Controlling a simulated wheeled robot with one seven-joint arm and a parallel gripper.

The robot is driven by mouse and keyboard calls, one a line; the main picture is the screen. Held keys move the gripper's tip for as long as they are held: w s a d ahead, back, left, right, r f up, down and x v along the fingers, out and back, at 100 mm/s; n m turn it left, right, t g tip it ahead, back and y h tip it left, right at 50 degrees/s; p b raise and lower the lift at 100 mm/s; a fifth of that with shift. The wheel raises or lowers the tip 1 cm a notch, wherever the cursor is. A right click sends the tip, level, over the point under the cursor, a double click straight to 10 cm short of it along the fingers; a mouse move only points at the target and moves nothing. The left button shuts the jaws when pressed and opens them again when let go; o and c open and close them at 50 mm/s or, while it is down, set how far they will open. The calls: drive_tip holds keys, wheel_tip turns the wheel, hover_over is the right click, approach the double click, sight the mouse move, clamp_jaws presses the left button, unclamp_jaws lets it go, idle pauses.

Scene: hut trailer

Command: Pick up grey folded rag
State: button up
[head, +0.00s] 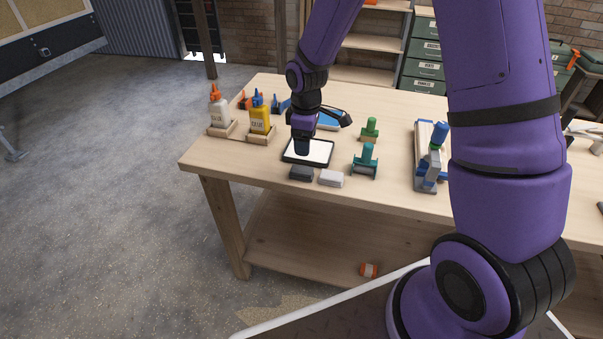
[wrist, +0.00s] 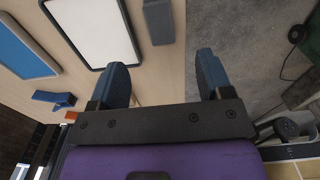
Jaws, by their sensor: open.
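The grey folded rag (head: 301,173) is a small dark grey block lying flat near the table's front edge, just in front of the white-faced tray. It also shows in the wrist view (wrist: 158,20), at the top and partly cut off. My gripper (head: 301,150) points down above the table and overlaps the tray in the head view. In the wrist view my gripper (wrist: 162,66) has its two blue-grey fingers wide apart, with only bare table and floor between them. The rag lies beyond the fingertips, untouched.
A paler folded block (head: 331,179) lies close to the rag's right. The dark-rimmed tray (head: 322,161) is behind. A teal tool (head: 365,161) stands to the right, glue bottles (head: 260,117) to the left. The table's front left corner is bare.

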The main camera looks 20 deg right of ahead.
sight(303, 170)
drive_tip(key=f, duration=1.1)
drive_tip(key=shift+w+a+f, duration=0.2)
drive_tip(key=shift+w+f, duration=0.05)
drive_tip(key=shift+c, duration=0.2)
drive_tip(key=c, duration=1)
